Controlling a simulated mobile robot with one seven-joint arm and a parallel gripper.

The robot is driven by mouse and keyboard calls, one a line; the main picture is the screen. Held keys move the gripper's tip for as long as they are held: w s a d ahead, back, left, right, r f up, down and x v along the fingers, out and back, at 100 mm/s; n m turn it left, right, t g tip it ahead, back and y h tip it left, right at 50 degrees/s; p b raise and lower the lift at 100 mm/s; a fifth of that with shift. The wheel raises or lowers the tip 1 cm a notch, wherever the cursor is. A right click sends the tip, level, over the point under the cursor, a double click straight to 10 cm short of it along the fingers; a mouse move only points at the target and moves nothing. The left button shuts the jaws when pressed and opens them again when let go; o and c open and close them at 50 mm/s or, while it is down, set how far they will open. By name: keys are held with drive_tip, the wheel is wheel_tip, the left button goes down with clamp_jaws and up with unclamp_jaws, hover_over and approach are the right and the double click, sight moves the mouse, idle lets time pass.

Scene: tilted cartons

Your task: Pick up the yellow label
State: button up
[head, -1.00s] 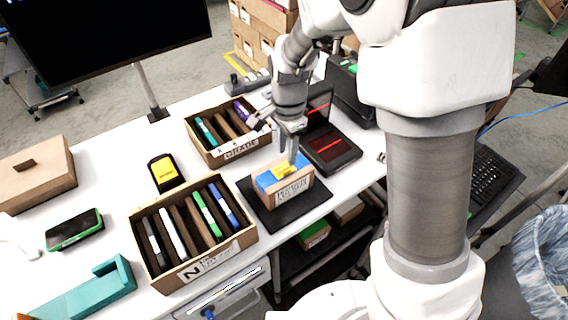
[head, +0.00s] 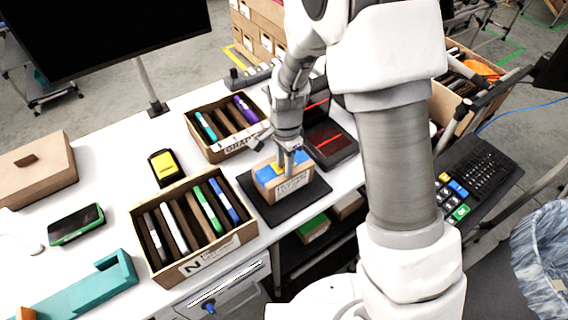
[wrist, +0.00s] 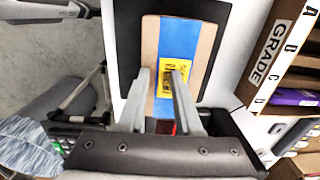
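The yellow label (wrist: 176,62) lies on the blue strip along the top of a small cardboard carton (wrist: 204,68). It has dark print, and my right finger covers part of it in the wrist view. In the head view the label (head: 277,168) is small and partly hidden by my gripper. The carton (head: 291,188) sits on a black mat (head: 253,203). My gripper (wrist: 160,72) is open, its two fingers apart and pointing down over the carton top. Nothing shows between the fingers as held. Whether the fingertips touch the label I cannot tell.
A open carton of folders (head: 243,248) stands left of the mat, and another marked GRADE (head: 205,150) stands behind. A dark device with a red line (head: 330,140) is at the right. A black holder with a yellow pad (head: 164,165) lies further left.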

clamp_jaws()
drive_tip(key=shift+r, duration=0.1)
drive_tip(key=shift+r, duration=0.6)
wheel_tip(320, 180, up, 3)
drive_tip(key=s+d+r+p, duration=0.4)
drive_tip(key=s+d+r, duration=0.2)
drive_tip(key=d+r, duration=0.4)
drive_tip(key=shift+r, duration=1.35)
